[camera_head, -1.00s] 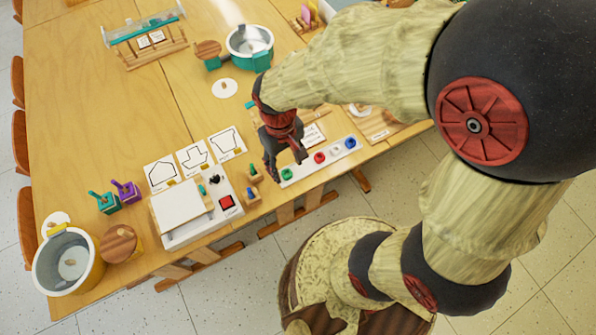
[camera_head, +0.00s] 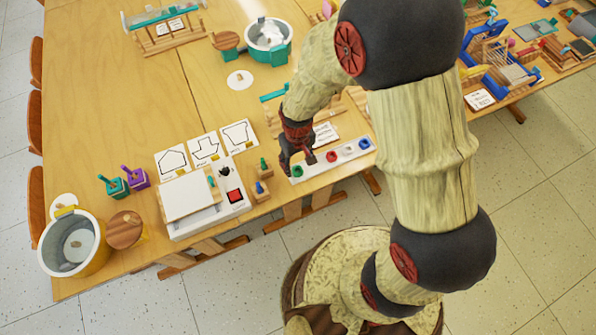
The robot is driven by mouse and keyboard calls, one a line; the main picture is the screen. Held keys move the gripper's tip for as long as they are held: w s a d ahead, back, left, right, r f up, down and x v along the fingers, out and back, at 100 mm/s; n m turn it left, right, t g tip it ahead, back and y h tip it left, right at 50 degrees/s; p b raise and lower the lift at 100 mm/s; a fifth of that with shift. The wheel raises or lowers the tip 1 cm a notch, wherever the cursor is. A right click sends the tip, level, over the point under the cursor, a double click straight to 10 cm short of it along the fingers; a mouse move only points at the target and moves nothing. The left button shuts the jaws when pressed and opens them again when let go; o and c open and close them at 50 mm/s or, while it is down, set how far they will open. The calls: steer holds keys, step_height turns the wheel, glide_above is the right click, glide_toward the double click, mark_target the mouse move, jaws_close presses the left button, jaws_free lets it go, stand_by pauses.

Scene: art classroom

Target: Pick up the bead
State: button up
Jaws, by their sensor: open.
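A white strip (camera_head: 338,163) lies along the table's front edge and bears a row of small round coloured pieces. They are a green piece (camera_head: 297,171), a red piece (camera_head: 331,156), a white piece (camera_head: 348,149) and a blue piece (camera_head: 364,144). They look like beads or caps, but they are too small to tell which is the bead. My gripper (camera_head: 298,164) is open and points down over the left end of the strip, at the green piece. I cannot tell whether the fingers touch it.
A white box with a red button (camera_head: 235,196) and small wooden blocks (camera_head: 261,189) stand left of the strip. Drawing cards (camera_head: 205,148) lie behind the box. A printed card (camera_head: 325,134) lies behind the strip. Floor is open in front of the table.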

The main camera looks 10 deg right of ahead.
mark_target(297, 172)
step_height(297, 172, down, 4)
steer(key=shift+r+b, duration=0.2)
steer(key=shift+b, duration=0.35)
steer(key=shift+c, duration=1.4)
steer(key=c, duration=0.6)
